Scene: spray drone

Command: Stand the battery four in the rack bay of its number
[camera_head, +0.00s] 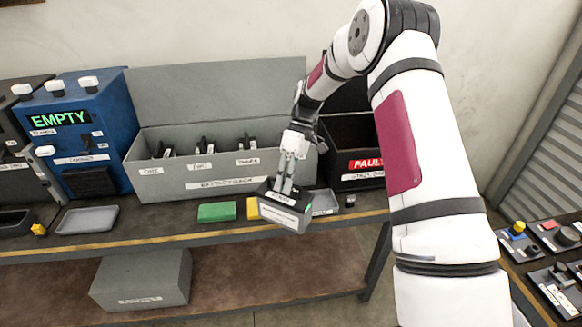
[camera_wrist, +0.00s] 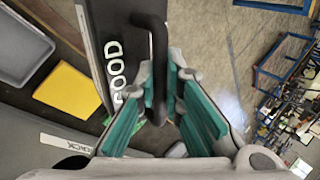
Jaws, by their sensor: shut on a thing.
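My gripper (camera_head: 284,188) is shut on the handle of a grey battery with a dark top (camera_head: 284,213). The battery hangs in front of the bench edge, slightly tilted. The grey battery rack (camera_head: 195,185) stands on the bench behind, left of my gripper. Several battery handles rise from its labelled left and middle bays. Its right end is partly hidden by my arm.
A green block (camera_head: 216,212) and a yellow block (camera_head: 253,208) lie on the bench before the rack. A black FAULT bin (camera_head: 352,135) stands right of the rack. A blue charger (camera_head: 88,125) reading EMPTY and a grey tray (camera_head: 87,220) are left.

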